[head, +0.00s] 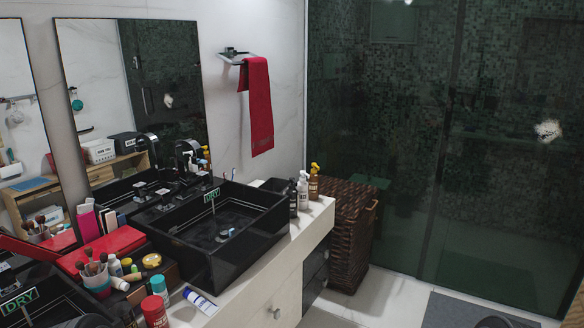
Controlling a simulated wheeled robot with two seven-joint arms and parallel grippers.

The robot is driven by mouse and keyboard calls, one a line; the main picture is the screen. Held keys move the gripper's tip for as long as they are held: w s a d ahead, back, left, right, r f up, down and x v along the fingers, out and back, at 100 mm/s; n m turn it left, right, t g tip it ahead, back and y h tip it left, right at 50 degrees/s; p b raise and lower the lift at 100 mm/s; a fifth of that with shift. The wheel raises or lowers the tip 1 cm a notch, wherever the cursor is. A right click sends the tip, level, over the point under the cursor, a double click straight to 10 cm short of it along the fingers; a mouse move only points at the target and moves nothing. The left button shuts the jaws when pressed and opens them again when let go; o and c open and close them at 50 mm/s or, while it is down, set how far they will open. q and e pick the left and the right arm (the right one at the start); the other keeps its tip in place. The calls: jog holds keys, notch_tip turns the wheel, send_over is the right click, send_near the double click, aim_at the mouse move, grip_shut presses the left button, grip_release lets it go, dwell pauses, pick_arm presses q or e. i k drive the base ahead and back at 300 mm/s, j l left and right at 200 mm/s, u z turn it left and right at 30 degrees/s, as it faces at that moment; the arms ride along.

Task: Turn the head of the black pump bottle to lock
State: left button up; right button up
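The black pump bottle (292,199) stands upright on the white counter, just past the right end of the far black vessel sink (220,258). Its pump head is dark and too small here to tell which way it points or whether it is locked. A white pump bottle (303,190) stands close on its right, and a brown bottle with a yellow head (314,182) stands behind that. Neither of my grippers shows in the head view. Dark rounded shapes cut by the bottom edge are too cropped to identify.
The white counter (262,272) has a narrow bare strip before the sink. A wicker basket (350,228) stands beyond the bottles. Toiletries, a red box (101,247) and a white tube (200,301) crowd the near counter. The tiled floor (378,300) right of the counter is mostly clear.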

aim_at(293, 195)
jog(key=i+l+u, duration=0.1)
jog(key=i+l, duration=0.9)
jog(key=i, duration=0.25)
jog(key=i+l, duration=1.05)
jog(key=i, duration=0.15)
jog(key=j+u, duration=0.05)
